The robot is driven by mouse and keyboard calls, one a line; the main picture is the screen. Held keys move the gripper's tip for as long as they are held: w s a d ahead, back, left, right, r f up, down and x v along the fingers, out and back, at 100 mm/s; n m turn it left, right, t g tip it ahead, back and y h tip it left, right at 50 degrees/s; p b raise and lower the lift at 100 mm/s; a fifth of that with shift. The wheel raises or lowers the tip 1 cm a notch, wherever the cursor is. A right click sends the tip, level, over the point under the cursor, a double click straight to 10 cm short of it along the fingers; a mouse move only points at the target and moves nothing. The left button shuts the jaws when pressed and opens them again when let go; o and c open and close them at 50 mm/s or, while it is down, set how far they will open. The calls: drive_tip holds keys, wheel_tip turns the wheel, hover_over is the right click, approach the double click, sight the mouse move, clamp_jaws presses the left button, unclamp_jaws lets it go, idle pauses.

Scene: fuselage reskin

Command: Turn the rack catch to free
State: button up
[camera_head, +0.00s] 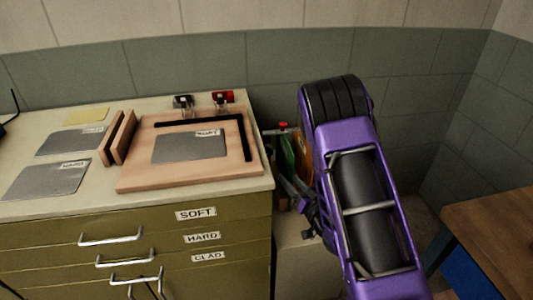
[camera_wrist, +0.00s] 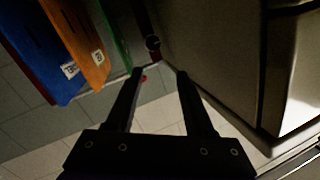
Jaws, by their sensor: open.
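The rack stands in the gap right of the cabinet, holding upright coloured panels, green (camera_head: 288,158) and orange (camera_head: 304,150) in the head view. A small red part (camera_head: 283,126) shows at its top; I cannot tell whether it is the catch or how it is turned.
The drawer cabinet (camera_head: 130,240) bears a wooden board (camera_head: 190,180), grey sheets and two small clamps. A wooden table (camera_head: 500,235) is at right.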

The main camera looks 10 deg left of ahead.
sight(269, 153)
drive_tip(key=shift+m+t, duration=0.5)
drive_tip(key=x, duration=0.5)
drive_tip(key=f+x, duration=0.1)
drive_tip(key=x, duration=0.4)
drive_tip(key=f+b+x, duration=0.1)
drive_tip(key=x, duration=0.4)
drive_tip(key=shift+w+d+f, duration=0.15)
drive_tip(key=shift+w+d, duration=0.05)
drive_tip(key=shift+w, duration=0.05)
clamp_jaws()
